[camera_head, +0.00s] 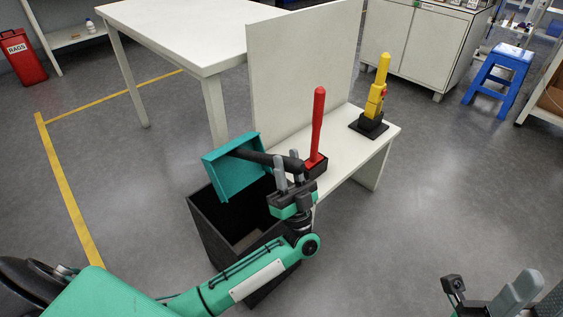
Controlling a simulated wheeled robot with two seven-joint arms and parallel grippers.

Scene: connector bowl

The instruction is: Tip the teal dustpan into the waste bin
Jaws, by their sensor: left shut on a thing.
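The teal dustpan (236,172) is in the air over the dark waste bin (207,221). Its pan is tilted steeply, and its black handle (262,158) runs right to my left gripper (288,170). My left gripper is shut on the handle, above the right side of the bin. The bin stands open on the floor, and the part of its inside that shows looks dark and empty. Whether anything lies in the pan cannot be told. Part of my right gripper (484,295) shows at the bottom right, away from the bin and cut off by the picture edge.
A low white bench (376,146) with an upright panel (301,75) stands right behind the bin. It bears a red-handled tool (317,125) close to my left gripper and a yellow tool (376,95) in a black stand. A white table (190,30) is behind.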

